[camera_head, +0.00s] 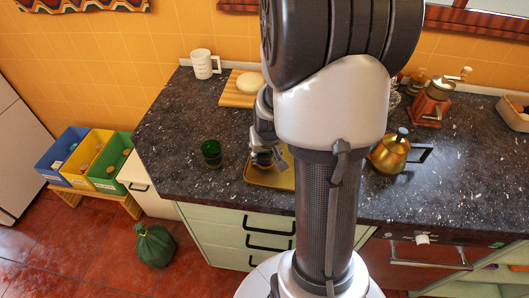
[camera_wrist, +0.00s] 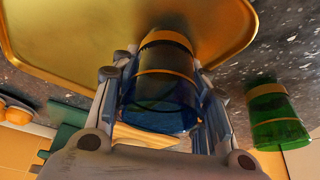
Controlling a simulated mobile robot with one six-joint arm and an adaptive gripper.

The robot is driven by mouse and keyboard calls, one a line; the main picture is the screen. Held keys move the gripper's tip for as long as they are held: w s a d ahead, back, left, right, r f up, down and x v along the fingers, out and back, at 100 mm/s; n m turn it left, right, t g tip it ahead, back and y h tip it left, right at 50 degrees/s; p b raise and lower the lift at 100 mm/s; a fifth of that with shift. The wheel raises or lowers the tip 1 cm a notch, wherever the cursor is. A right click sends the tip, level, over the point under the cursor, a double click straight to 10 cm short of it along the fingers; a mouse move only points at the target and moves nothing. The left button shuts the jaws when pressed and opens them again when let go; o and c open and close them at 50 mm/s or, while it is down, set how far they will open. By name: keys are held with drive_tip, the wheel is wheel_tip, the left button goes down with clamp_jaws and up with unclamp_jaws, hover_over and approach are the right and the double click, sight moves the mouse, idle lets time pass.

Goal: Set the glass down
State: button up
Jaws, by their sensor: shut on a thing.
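My gripper (camera_wrist: 162,100) is shut on a blue see-through glass (camera_wrist: 160,88) with orange bands, one finger on each side. In the head view my gripper (camera_head: 263,158) is at the left edge of the golden tray (camera_head: 262,178), and my arm hides much of the tray. In the wrist view the tray (camera_wrist: 70,35) spreads behind the glass. I cannot tell whether the glass touches the tray. A green glass (camera_head: 211,153) stands on the dark counter left of the tray; it also shows in the wrist view (camera_wrist: 275,115).
A white mug (camera_head: 205,64) and a wooden board (camera_head: 236,90) with a round pale item stand at the back. A golden kettle (camera_head: 389,154) and a red grinder (camera_head: 432,103) are right of my arm. The dark counter (camera_head: 170,130) is clear at the left.

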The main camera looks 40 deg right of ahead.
drive_tip(key=o, duration=1.1)
drive_tip(key=shift+f, duration=0.1)
drive_tip(key=shift+o, duration=0.2)
drive_tip(key=p+v, duration=0.4)
drive_tip(key=v, duration=0.8)
drive_tip(key=shift+p, duration=0.35)
drive_tip(key=shift+w+r, duration=0.15)
drive_tip(key=shift+r, duration=0.15)
drive_tip(key=a+r+n+t+y+p, duration=0.1)
drive_tip(key=a+r+n, duration=0.1)
drive_tip(key=a+r, duration=0.5)
drive_tip(key=s+a+r+n+y+b, duration=0.1)
drive_tip(key=s+a+r+n, duration=0.3)
drive_tip(key=s+a, duration=0.8)
drive_tip(key=shift+a+r, duration=0.3)
drive_tip(key=shift+a, duration=0.45)
